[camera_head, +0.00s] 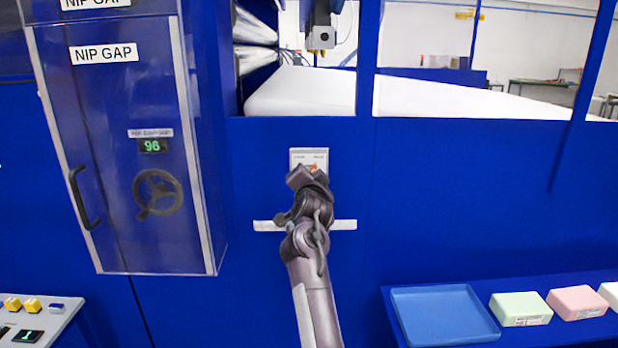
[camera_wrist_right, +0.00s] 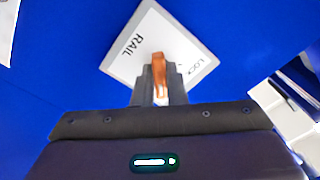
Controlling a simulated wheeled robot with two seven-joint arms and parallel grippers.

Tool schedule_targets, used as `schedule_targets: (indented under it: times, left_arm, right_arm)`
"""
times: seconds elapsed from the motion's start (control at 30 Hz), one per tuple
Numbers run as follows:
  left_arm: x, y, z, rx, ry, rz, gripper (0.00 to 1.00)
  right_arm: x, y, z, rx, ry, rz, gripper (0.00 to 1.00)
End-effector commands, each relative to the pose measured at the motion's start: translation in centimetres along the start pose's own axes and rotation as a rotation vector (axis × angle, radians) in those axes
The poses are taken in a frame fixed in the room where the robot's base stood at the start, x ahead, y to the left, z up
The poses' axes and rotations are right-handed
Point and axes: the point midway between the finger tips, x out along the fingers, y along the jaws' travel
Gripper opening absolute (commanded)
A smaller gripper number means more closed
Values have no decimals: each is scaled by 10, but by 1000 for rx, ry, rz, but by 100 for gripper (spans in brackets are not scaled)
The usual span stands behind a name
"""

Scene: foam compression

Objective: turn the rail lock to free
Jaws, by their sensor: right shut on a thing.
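The rail lock plate (camera_head: 309,155) is a small pale panel on the blue machine front, in the middle of the head view. In the right wrist view the plate (camera_wrist_right: 132,62) appears tilted, with the words RAIL and LOCK on it. An orange lever (camera_wrist_right: 158,68) stands out from it. My right gripper (camera_wrist_right: 158,93) is shut on the lever, one finger on each side. The lever's setting cannot be read. My left gripper is not in view.
A pale horizontal bar (camera_head: 345,225) crosses the blue front behind my right arm. The NIP GAP cabinet (camera_head: 120,150) with handwheel and display 96 is at left. A blue tray (camera_head: 443,314) and foam blocks (camera_head: 520,309) lie at lower right. Buttons (camera_head: 32,304) are at lower left.

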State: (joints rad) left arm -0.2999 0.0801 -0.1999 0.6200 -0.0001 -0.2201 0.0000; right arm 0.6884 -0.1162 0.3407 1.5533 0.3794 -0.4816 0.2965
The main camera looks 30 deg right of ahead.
Motion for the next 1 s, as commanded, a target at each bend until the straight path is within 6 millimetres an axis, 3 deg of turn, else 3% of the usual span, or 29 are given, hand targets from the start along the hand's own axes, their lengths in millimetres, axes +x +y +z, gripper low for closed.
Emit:
schedule_targets:
  times: [0.3,0.33,0.5,0.83,1.0]
  left_arm:
    - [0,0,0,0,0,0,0]
    - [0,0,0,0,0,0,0]
    - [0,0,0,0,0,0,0]
    - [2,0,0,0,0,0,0]
    - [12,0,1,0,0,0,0]
  right_arm:
    - [0,0,0,5,1,0,0]
    - [0,0,0,5,1,0,13]
    - [0,0,0,3,1,0,34]
    - [-4,1,1,3,1,0,34]
    - [-26,2,3,5,1,-1,34]
